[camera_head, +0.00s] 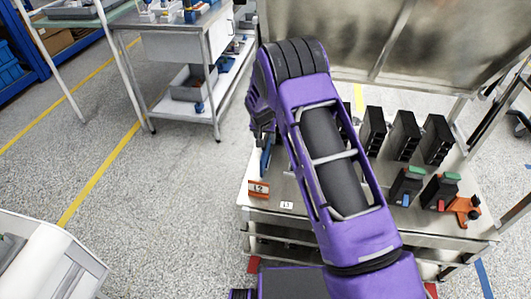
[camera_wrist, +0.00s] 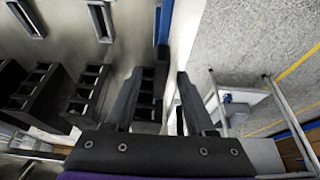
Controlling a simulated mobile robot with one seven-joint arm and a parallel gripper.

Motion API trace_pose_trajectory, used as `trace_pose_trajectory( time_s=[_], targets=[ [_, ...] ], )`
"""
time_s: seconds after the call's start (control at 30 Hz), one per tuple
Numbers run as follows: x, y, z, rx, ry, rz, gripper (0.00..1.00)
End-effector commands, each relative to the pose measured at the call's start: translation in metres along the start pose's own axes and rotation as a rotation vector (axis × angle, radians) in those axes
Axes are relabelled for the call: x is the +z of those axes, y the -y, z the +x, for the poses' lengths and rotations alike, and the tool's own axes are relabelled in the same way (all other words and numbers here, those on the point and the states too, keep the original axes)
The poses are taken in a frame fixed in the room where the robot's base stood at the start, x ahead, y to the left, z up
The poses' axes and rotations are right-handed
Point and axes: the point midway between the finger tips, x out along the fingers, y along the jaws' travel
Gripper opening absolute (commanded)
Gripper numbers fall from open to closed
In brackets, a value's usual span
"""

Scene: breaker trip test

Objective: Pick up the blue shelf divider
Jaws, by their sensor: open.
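The blue shelf divider (camera_head: 265,160) shows as a narrow upright blue strip at the left edge of the metal table, partly hidden by my purple arm in the head view. In the wrist view the blue divider (camera_wrist: 164,22) is a thin strip at the top, beyond my fingertips and roughly in line with the gap between them. My gripper (camera_wrist: 159,80) is open, with nothing visibly held between its two dark fingers. I cannot tell how far the fingertips are from the divider. In the head view the fingers are hidden by my arm.
Several black breaker blocks (camera_head: 404,136) stand on the metal table (camera_head: 315,222). Black units with green tops (camera_head: 408,184) and an orange part (camera_head: 463,209) are at right. An orange tag (camera_head: 258,188) is near the left front edge. A grey cart (camera_head: 185,45) stands behind left.

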Motion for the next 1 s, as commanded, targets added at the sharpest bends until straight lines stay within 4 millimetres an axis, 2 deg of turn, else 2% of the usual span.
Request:
trace_pose_trajectory(
  time_s=[0.1, 0.3, 0.6, 1.0],
  targets=[
    [-0.0001, 0.0001, 0.0065, 0.0, 0.0, 0.0, 0.55],
    [-0.0003, 0.0, 0.0064, 0.0, -0.001, 0.0, 0.55],
    [-0.0004, -0.0002, 0.0061, 0.0, 0.0, 0.0, 0.01],
    [-0.0004, -0.0003, 0.006, 0.0, -0.001, 0.0, 0.0]
  ],
)
